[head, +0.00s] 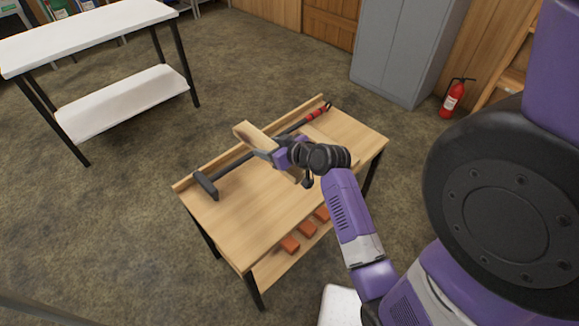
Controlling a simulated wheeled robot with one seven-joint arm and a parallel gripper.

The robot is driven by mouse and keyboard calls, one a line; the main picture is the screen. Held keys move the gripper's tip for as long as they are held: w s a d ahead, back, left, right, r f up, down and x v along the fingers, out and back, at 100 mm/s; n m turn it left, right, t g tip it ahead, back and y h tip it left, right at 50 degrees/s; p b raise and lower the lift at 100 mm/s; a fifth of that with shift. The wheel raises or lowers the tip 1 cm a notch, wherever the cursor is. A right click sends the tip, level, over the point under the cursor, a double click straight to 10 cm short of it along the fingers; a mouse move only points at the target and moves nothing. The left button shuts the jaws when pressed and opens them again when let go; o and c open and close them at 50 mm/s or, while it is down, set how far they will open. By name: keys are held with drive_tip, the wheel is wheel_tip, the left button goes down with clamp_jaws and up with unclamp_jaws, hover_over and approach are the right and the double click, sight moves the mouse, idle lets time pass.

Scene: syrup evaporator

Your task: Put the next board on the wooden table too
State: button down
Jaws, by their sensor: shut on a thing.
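The wooden table (240,232) stands in the middle of the head view, with a raised edge along its back. My gripper (264,150) is over the table and shut on a light wooden board (252,137). The board is tilted and sticks out to the upper left of the gripper. I cannot tell whether it touches the tabletop. Another flat, pale wooden piece (318,136) seems to lie on the table behind my wrist. My arm hides part of the tabletop.
A long-handled hammer with a black head (205,186) and red grip (319,112) lies along the table's back. Several orange blocks (290,244) are on the lower shelf. A white table (85,38), grey cabinet (405,50) and fire extinguisher (452,98) stand around; the front-left tabletop is clear.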

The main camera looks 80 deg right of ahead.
drive_tip(key=b, duration=0.2)
hover_over(273, 191)
wheel_tip(273, 191, down, 16)
drive_tip(key=shift+d+r, duration=0.1)
drive_tip(key=shift+r, duration=0.15)
drive_tip(key=shift+f+b, duration=0.5)
drive_tip(key=shift+f, duration=1.6)
drive_tip(key=shift+f, duration=0.2)
drive_tip(key=c, duration=0.6)
unclamp_jaws()
drive_tip(key=shift+r, duration=0.1)
